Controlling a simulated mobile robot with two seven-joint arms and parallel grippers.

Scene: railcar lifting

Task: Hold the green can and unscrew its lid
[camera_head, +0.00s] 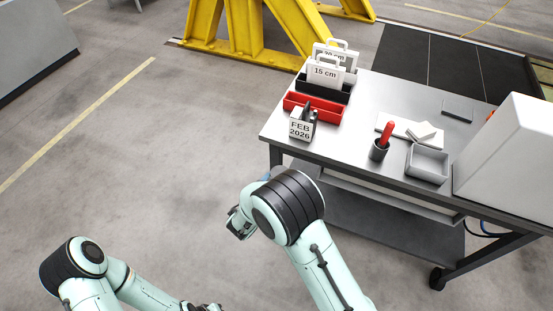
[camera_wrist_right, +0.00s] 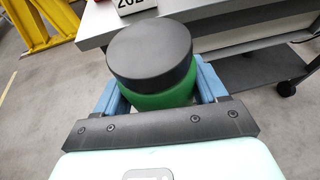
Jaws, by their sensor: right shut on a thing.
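The green can (camera_wrist_right: 163,98) shows in the right wrist view, with a wide black lid (camera_wrist_right: 150,50) on top. My right gripper (camera_wrist_right: 158,88) is shut on the can, one blue finger at each side of its green body below the lid. My left gripper (camera_head: 203,307) is at the bottom edge of the head view, mostly cut off, apart from the can. Its fingers cannot be made out.
A grey wheeled workbench (camera_head: 355,130) stands at right with a red bin (camera_head: 313,108), a date block (camera_head: 301,129), a dark cup (camera_head: 379,152) with a red-handled tool, and a grey tray (camera_head: 428,165). A yellow stand (camera_head: 235,35) is behind.

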